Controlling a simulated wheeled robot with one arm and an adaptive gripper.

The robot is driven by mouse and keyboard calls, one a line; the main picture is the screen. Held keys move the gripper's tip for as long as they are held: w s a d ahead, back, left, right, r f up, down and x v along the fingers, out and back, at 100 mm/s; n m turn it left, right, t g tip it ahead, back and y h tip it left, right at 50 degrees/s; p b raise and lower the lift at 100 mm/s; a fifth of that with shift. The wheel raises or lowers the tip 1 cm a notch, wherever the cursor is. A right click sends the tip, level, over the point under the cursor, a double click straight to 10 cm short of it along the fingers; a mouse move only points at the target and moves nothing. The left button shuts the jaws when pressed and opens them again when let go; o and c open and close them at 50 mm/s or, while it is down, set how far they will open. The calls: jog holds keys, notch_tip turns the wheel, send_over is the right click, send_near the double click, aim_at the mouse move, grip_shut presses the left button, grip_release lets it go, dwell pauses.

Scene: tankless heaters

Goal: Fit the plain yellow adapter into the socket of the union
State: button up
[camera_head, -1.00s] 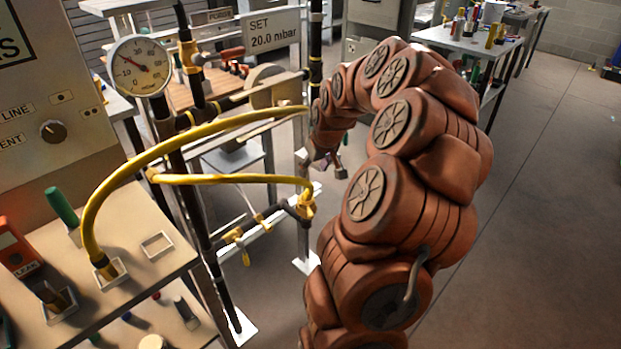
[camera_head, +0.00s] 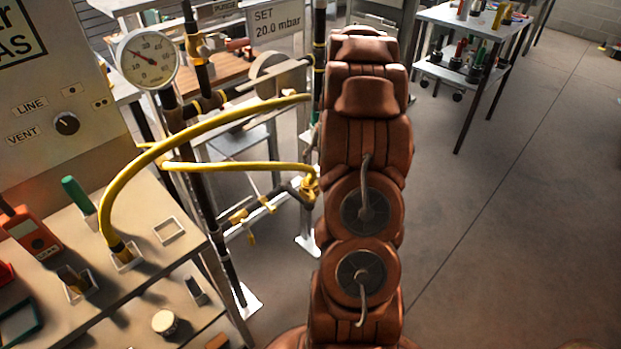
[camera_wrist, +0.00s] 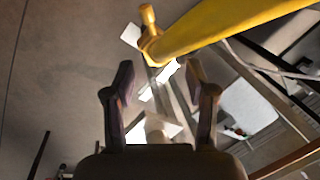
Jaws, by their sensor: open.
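My gripper (camera_wrist: 160,92) is open and empty in the wrist view, its two dark fingers apart. In the head view it is hidden behind my arm. A brass-yellow fitting (camera_wrist: 151,46) shows just beyond the fingertips at the end of a thick yellow hose (camera_wrist: 225,27); nothing touches the fingers. In the head view a brass fitting (camera_head: 310,183) sits at the right end of the lower yellow hose (camera_head: 235,167), just left of my arm. I cannot tell which part is the plain yellow adapter or the union, and no open socket shows clearly.
The pipe stand carries a round gauge (camera_head: 148,60). A higher yellow hose (camera_head: 190,128) arches from a square holder on the bench (camera_head: 150,291) towards the stand. A wheeled cart (camera_head: 470,28) stands at the back right. The floor on the right (camera_head: 500,220) is clear.

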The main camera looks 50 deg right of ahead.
aim_at(313, 174)
jog(key=shift+p+x, duration=0.65)
jog(key=shift+x, duration=2.1)
grip_shut()
